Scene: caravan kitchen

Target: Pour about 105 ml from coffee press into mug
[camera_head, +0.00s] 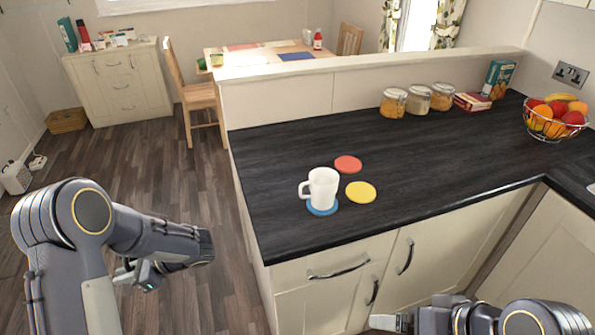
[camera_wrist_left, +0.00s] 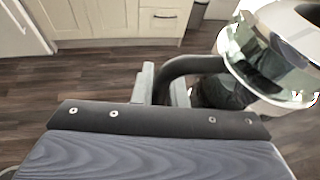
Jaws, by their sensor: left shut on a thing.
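A white mug (camera_head: 323,187) stands upright on a blue coaster (camera_head: 322,210) near the counter's front left, its handle to the left. The coffee press (camera_wrist_left: 270,55), glass and shiny metal with a dark handle (camera_wrist_left: 190,66), shows in the left wrist view at the upper right. My left gripper (camera_wrist_left: 165,88) is shut on that handle. In the head view my left gripper (camera_head: 138,276) is low over the floor, left of the counter, and I cannot make out the press there. My right gripper (camera_head: 392,322) is at the bottom edge, in front of the cupboards; its jaw gap is unclear.
A red coaster (camera_head: 348,164) and a yellow coaster (camera_head: 361,192) lie beside the mug. Several jars (camera_head: 418,99) and boxes stand along the back ledge. A fruit basket (camera_head: 556,117) is at the right. The middle of the dark counter (camera_head: 440,150) is clear.

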